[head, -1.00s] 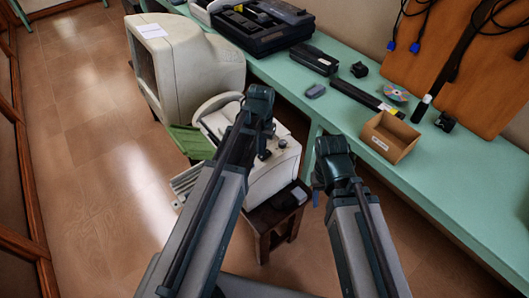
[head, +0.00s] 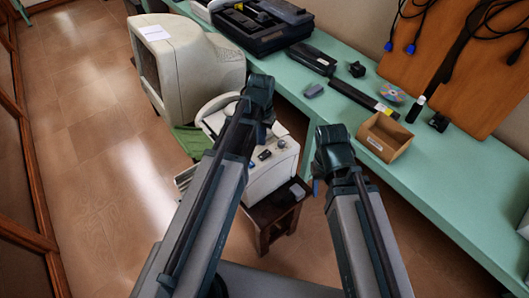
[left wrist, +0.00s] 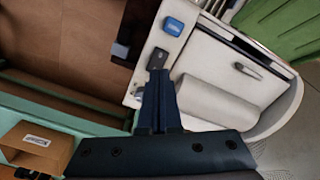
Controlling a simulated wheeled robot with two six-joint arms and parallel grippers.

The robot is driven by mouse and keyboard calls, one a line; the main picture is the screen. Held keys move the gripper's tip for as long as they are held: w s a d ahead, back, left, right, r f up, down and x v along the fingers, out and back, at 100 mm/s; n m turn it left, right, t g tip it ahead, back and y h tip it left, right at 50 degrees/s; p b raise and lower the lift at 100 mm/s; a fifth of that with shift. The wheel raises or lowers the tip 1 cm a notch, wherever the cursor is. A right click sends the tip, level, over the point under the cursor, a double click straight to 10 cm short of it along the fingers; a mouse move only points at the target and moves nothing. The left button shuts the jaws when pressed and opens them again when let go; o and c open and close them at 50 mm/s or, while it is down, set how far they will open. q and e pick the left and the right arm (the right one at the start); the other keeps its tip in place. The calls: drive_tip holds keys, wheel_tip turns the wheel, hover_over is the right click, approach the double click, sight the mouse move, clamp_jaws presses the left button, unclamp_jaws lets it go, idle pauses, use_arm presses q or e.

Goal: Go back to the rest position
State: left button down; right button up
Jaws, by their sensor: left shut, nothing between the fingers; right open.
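My left gripper (head: 262,130) hangs over the white machine in the head view, mostly hidden by its own arm. In the left wrist view, its fingers (left wrist: 160,95) are shut with nothing between them, above the machine's edge (left wrist: 205,60). My right gripper (head: 318,180) points down in front of the green bench, right of the machine. It is open, though its fingers are mostly hidden by the wrist, and I see nothing held. Both arms reach forward, apart from each other.
The white machine (head: 270,178) stands on a dark wooden stool (head: 268,222), close to both grippers. A large beige monitor (head: 190,65) is behind it. The green bench (head: 430,180) carries an open cardboard box (head: 383,137) and a black case (head: 262,25). Floor (head: 100,170) is clear at left.

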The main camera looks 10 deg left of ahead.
use_arm(q)
drive_tip(key=s+d+m+y, duration=0.1)
drive_tip(key=s+d+m, duration=0.1)
drive_tip(key=s+d, duration=0.8)
drive_tip(key=s, duration=0.4)
drive_tip(key=shift+s+d, duration=0.15)
drive_tip(key=shift+d, duration=0.1)
